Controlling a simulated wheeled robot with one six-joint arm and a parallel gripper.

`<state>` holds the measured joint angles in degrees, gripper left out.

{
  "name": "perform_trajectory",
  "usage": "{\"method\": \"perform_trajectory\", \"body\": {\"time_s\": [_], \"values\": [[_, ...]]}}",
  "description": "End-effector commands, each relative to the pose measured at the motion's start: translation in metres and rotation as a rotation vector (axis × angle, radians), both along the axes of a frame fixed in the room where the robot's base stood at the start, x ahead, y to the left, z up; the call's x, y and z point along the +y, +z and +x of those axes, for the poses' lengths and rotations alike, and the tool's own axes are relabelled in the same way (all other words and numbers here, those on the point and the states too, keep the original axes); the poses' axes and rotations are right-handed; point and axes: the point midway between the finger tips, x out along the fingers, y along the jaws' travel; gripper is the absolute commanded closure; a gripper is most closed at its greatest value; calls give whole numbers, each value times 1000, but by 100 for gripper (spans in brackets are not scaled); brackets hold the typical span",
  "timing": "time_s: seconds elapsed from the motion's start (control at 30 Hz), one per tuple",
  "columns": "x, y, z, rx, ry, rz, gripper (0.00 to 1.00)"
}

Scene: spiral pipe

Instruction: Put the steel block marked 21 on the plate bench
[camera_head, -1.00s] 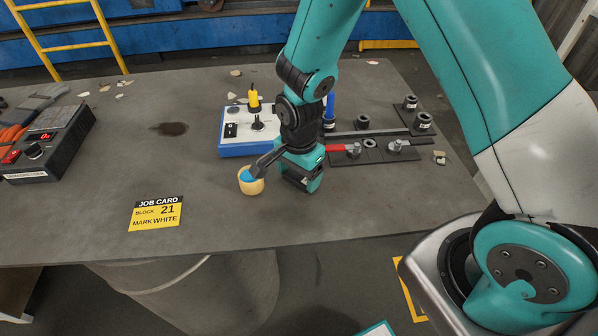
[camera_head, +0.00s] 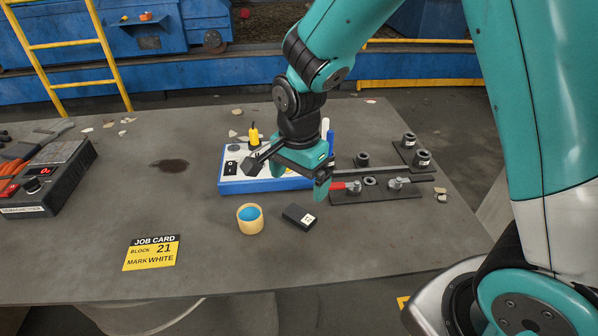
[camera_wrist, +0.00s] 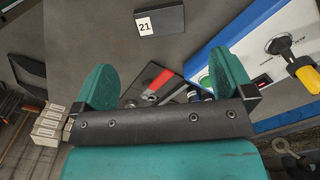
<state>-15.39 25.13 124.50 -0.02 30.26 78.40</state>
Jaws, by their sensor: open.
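The dark block (camera_head: 297,216) lies flat on the grey bench top (camera_head: 205,232), just right of a small tan cup. Its white label reads 21 in the wrist view, where the block (camera_wrist: 165,21) lies at the top edge. My gripper (camera_head: 299,182) is open and empty above the bench, behind the block in the head view and apart from it. Both green fingers of the gripper (camera_wrist: 163,80) show in the wrist view, spread wide with nothing between them.
The tan cup (camera_head: 250,219) with blue inside stands close left of the block. A blue-and-white control box (camera_head: 240,170) stands behind, near my gripper. Dark plates with fittings (camera_head: 385,187) lie to the right. The job card (camera_head: 151,253) lies front left.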

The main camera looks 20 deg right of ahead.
Motion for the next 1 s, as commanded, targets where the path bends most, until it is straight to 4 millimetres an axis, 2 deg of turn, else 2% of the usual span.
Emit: {"method": "perform_trajectory", "body": {"time_s": [0.17,0.27,0.37,0.5,0.6,0.7,0.83,1.0], "values": [[0,20,0,-2,6,2,0],[4,34,-9,-7,98,26,0],[13,61,-34,-32,344,85,0],[29,101,-89,-107,847,183,0],[38,122,-129,-180,1190,230,0],[43,134,-161,-248,1459,256,0],[47,140,-183,-301,1655,266,0],[47,141,-188,-313,1702,269,0]]}}
